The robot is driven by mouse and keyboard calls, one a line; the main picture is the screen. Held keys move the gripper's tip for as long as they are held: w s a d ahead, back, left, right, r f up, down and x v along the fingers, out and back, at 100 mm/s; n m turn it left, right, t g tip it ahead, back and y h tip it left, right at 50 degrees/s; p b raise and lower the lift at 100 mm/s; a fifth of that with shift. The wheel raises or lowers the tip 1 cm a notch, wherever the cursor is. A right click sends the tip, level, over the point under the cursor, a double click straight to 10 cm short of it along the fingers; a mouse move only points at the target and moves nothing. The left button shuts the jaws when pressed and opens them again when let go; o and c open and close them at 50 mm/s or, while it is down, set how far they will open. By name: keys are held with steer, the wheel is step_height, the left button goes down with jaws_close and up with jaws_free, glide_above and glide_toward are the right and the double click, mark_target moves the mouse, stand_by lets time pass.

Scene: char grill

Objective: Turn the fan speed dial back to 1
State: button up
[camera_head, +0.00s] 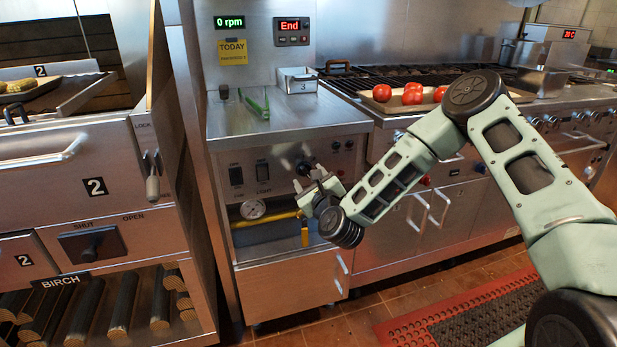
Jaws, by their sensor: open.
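A steel control panel (285,153) is on the front of the middle counter unit. A dark round dial (303,167) sits on it, right of the fan switch (236,175) and light switch (263,170). I take it for the fan speed dial; its pointer and marks are too small to read. My gripper (308,183) is open in front of the panel, just below the dial and partly over it. I cannot tell whether the fingers touch the dial.
A round gauge (253,209), yellow pipe (275,219) and yellow handle (305,235) lie below the panel. Green tongs (257,105) and a small steel container (298,80) stand on the counter. Tomatoes (411,94) sit right, behind my arm. A grill cabinet (75,165) stands left.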

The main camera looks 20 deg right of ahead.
steer(key=shift+w, duration=0.75)
steer(key=c, duration=1)
